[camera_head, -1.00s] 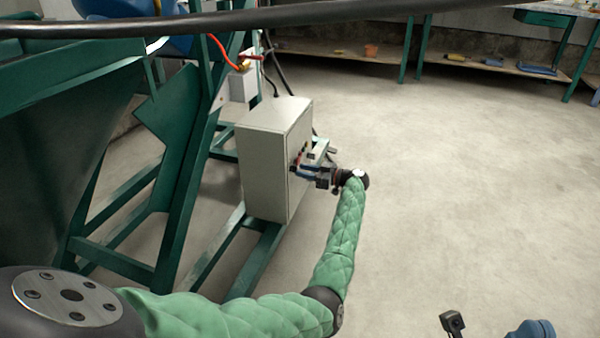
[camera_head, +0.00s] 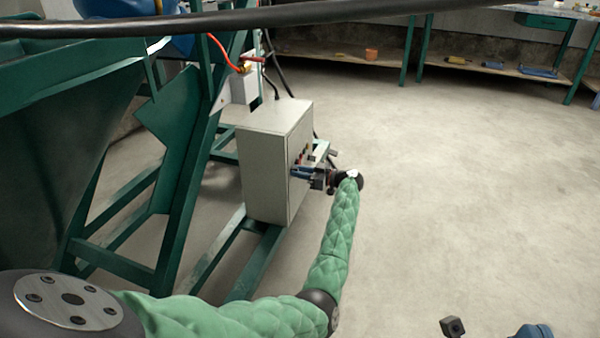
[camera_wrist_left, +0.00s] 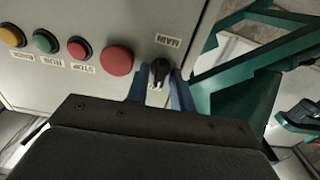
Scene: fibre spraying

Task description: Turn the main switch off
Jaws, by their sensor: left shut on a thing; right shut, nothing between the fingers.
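The grey control box (camera_head: 262,170) stands on the green frame. Its main switch is a black knob (camera_wrist_left: 159,70) beside the label MAIN in the left wrist view. My left gripper (camera_head: 297,171) is at the box's right-hand face. In the left wrist view, its blue fingers (camera_wrist_left: 158,84) are on either side of the knob and shut on it. Part of the knob is hidden between the fingers. Part of my right gripper (camera_head: 532,331) shows as a blue shape at the bottom right edge of the head view, away from the box, shut and empty.
A red button (camera_wrist_left: 116,61) is beside the knob, with smaller red, green and yellow buttons further left. Green frame beams (camera_head: 180,190) stand left of the box. A dark hose (camera_head: 250,18) crosses the top. Open floor (camera_head: 470,180) lies to the right.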

